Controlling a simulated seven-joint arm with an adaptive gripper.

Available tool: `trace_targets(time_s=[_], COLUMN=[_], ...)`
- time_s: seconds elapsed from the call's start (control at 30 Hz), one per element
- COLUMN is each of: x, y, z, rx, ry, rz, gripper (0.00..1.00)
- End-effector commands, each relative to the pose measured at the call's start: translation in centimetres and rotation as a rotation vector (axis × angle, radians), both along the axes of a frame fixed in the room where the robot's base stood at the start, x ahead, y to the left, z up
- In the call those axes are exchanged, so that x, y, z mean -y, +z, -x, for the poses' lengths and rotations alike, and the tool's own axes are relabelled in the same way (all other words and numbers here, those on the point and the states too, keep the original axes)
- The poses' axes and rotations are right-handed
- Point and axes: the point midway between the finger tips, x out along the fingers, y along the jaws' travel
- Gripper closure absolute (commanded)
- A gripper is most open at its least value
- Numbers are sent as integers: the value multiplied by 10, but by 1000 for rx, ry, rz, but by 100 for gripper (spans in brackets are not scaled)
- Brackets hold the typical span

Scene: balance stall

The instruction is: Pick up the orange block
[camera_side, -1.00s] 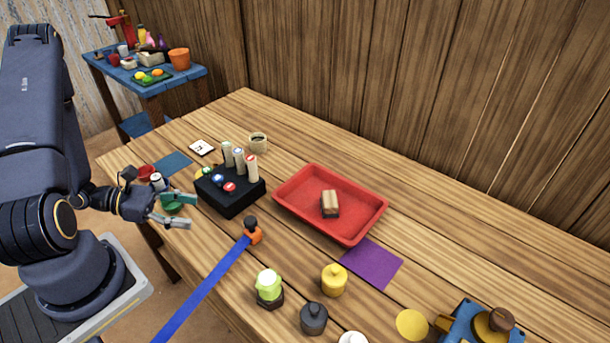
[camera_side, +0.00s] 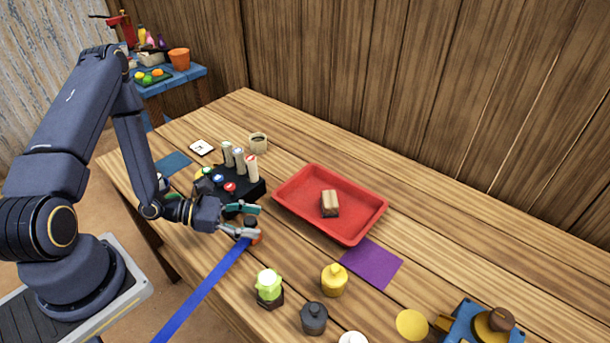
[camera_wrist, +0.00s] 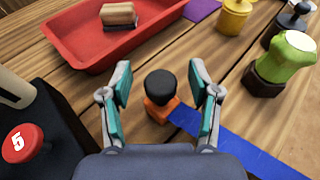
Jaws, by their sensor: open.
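The orange block (camera_side: 257,239) stands on the wooden table at the end of a blue strip. In the wrist view the orange block (camera_wrist: 158,112) has a black knob on top and shows between my two fingers, with a gap on each side. My gripper (camera_side: 257,221) is open and empty, close to the block in the side view, with its fingers partly hiding it. In the wrist view my gripper (camera_wrist: 160,75) has a teal pad on each finger. I cannot tell how far down the fingers reach beside the block.
A black stand (camera_side: 250,190) with several numbered pegs is just behind my gripper. A red tray (camera_side: 360,232) holding a wooden-topped brush-like piece lies to the right. The blue strip (camera_side: 203,297) runs toward the front.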

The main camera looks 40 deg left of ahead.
Motion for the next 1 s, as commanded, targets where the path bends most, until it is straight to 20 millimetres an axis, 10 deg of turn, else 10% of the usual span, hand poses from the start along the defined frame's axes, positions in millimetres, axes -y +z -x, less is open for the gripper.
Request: trace_targets(time_s=[0.2, 0.77, 1.0], x=[0, 0, 0], y=[0, 0, 0], z=[0, 0, 0], rx=[0, 0, 1], ry=[0, 0, 0], rz=[0, 0, 1], gripper=[40, 99, 100])
